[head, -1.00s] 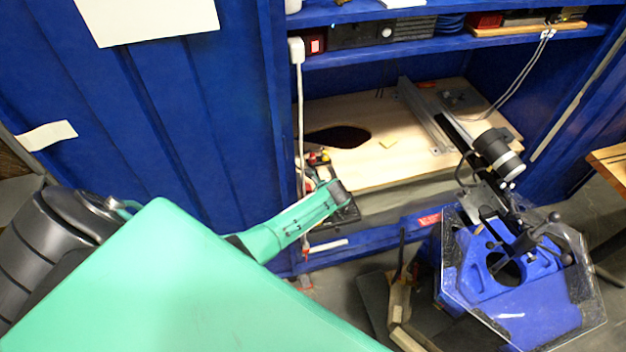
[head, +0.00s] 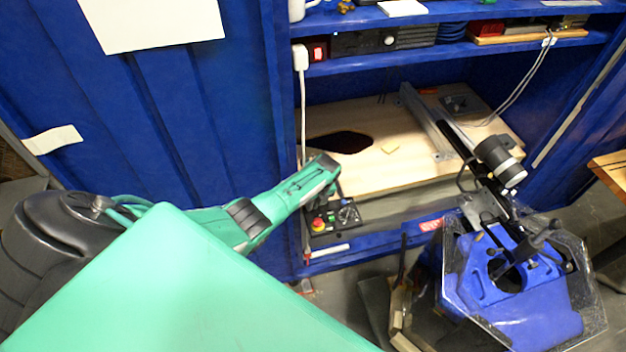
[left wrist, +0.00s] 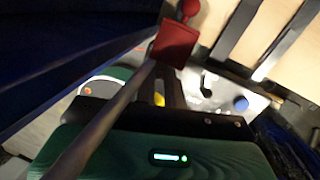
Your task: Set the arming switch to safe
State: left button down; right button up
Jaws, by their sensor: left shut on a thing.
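A small black control box (head: 335,219) stands at the front left of the cabinet's lower bay. It carries a red button on a yellow base (head: 318,225) and a round dial (head: 348,213). My left gripper (head: 328,194) reaches in from the left, with its dark fingers down at the back of the box. It is shut on what seems to be the arming switch, which the fingers hide. The left wrist view shows my left gripper (left wrist: 168,92) with a little yellow between its dark fingers. The switch's setting cannot be read. My right gripper is not in view.
A white cable (head: 302,115) hangs beside my gripper. A wooden board (head: 400,165) with a dark hole lies behind the box. A blue fixture (head: 535,290) with a clear hexagonal plate stands at the right. A red block (left wrist: 175,43) shows in the left wrist view.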

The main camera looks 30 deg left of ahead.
aim_at(321, 210)
pick_arm(q)
jog(key=c, duration=1.5)
grip_release()
jog(key=shift+w+r, duration=0.1)
jog(key=shift+r, duration=0.4)
jog(key=b+v, duration=0.1)
jog(key=v, duration=1.1)
jog(key=shift+d+r+b, duration=0.15)
jog(key=shift+r+b, duration=0.2)
jog(key=shift+r, duration=0.05)
